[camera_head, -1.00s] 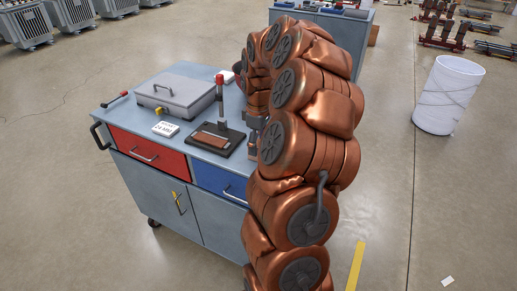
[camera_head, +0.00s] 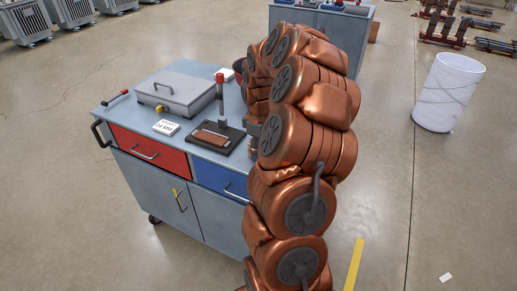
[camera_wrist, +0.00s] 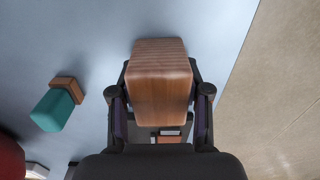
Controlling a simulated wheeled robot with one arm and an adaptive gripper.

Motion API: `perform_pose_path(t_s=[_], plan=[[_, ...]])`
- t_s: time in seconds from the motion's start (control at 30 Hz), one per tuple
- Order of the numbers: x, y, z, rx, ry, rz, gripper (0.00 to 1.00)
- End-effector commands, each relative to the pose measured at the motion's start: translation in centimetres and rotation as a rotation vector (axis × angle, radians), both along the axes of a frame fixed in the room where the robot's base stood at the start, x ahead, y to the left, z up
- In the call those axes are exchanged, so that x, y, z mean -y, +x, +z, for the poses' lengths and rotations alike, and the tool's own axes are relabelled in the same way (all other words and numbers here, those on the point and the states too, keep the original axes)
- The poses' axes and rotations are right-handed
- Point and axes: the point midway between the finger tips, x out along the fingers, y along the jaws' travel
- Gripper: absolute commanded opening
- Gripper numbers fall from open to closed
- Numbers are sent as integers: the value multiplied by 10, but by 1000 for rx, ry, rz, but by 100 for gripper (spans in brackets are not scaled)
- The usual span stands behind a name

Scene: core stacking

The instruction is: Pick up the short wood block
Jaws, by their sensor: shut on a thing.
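A brown wood block (camera_wrist: 161,68) with striped grain sits between the fingers of my gripper (camera_wrist: 160,97) in the wrist view. The fingers are shut on its two sides. Its far end reaches past the fingertips, over the blue-grey bench top (camera_wrist: 85,25). I cannot tell whether the block touches the bench or is held above it. In the head view my own arm hides the block and most of the gripper.
A teal block (camera_wrist: 51,110) and a small brown block (camera_wrist: 68,88) lie left of the gripper. The bench (camera_head: 124,112) also holds a grey lidded case (camera_head: 176,93), a black stand (camera_head: 221,128) with a red-topped post, and a white label (camera_head: 166,127). The bench edge runs along the right in the wrist view.

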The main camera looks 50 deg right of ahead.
Motion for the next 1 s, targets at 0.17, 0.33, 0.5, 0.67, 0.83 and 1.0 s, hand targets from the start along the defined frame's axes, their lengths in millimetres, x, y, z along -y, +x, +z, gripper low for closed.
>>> perform_pose_path(t_s=[0.17, 0.33, 0.5, 0.67, 0.83, 1.0], plan=[[0, 0, 0, 0, 0, 0, 10], [0, 0, 0, 0, 0, 0, 10], [0, 1, 5, 2, -2, 0, 10], [0, 1, 17, 3, -2, 0, 10], [0, 1, 31, 3, -2, -1, 10], [-4, -7, 35, 0, 1, 0, 10]])
